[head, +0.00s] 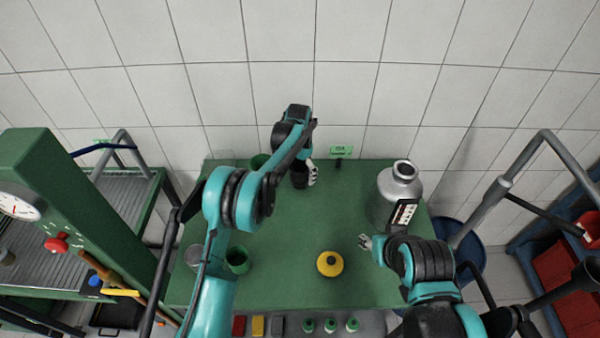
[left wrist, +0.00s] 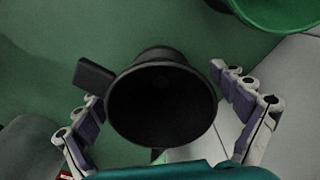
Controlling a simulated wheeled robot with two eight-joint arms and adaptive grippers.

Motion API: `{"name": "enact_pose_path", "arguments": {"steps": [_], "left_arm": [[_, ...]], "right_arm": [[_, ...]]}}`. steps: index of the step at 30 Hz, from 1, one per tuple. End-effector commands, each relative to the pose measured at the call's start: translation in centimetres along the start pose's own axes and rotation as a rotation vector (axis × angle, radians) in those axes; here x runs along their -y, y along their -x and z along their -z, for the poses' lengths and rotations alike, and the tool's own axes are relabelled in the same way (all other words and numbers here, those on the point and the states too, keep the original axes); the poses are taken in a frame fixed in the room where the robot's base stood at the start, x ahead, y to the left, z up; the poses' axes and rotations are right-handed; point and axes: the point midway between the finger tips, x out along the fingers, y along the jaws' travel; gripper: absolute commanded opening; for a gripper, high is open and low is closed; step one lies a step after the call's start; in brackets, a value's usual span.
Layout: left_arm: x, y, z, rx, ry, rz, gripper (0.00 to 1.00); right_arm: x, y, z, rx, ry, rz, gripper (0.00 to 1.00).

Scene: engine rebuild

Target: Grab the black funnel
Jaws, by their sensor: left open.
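The black funnel (left wrist: 160,105) fills the middle of the left wrist view, its wide mouth toward the camera and a flat tab sticking out on its left. My left gripper (left wrist: 157,90) is open, with one finger on each side of the funnel. A gap shows at the right finger; the left finger is close to the rim, and I cannot tell if it touches. In the head view, the funnel (head: 299,179) is a dark shape at the table's back, partly hidden by my left gripper (head: 311,174). My right gripper (head: 365,241) is over the table's right side, its opening unclear.
On the green table (head: 285,235) are a silver can (head: 402,183), a yellow round object (head: 330,263), a green cup (head: 238,260) and a clear jar (head: 194,256). Another green container (head: 260,161) stands close left of the funnel. A tiled wall is behind. The table's middle is mostly clear.

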Motion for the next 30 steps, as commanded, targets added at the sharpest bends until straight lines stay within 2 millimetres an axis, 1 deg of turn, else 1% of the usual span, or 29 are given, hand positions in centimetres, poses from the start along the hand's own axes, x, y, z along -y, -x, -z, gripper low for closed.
{"name": "enact_pose_path", "arguments": {"steps": [1, 2, 3, 5, 6, 7, 12, 23, 26, 30], "left_arm": [[0.0, 0.1, 0.0, 0.0, 0.0, 0.0, 0.95], [0.0, 0.1, 0.0, 0.0, 0.0, 0.0, 0.9], [0.0, 0.1, 0.0, 0.0, 0.0, 0.0, 0.8], [0.0, 0.1, 0.0, 0.0, 0.0, 0.0, 0.64], [0.0, 0.1, 0.0, 0.0, 0.0, 0.0, 0.53], [0.0, 0.1, 0.0, 0.0, 0.0, 0.0, 0.45], [0.0, 0.0, 0.0, 0.0, 0.0, 0.0, 0.43], [0.0, 0.2, 0.0, 0.0, 0.0, 0.0, 0.43], [0.0, 0.8, 0.0, 0.0, 0.0, 0.0, 0.43], [0.0, 2.6, 0.0, 0.0, 0.0, 0.0, 0.43]], "right_arm": [[0.0, 0.0, 0.0, 0.0, 0.0, 0.0, 0.42], [0.0, 0.0, 0.0, 0.0, 0.0, 0.0, 0.42], [0.0, 0.0, 0.0, 0.0, 0.0, 0.0, 0.42], [0.0, 0.0, 0.0, 0.0, 0.0, 0.0, 0.42], [0.0, 0.0, 0.0, 0.0, 0.0, 0.0, 0.42], [0.0, 0.0, 0.0, 0.0, 0.0, 0.0, 0.42], [0.0, 0.0, 0.0, 0.0, 0.0, 0.0, 0.42], [0.0, 0.1, 0.0, 0.0, 0.0, 0.0, 0.42], [0.0, 0.2, 0.1, 0.0, 0.0, 0.0, 0.42], [0.0, 0.6, 0.4, 0.0, 0.0, 0.0, 0.42]]}}
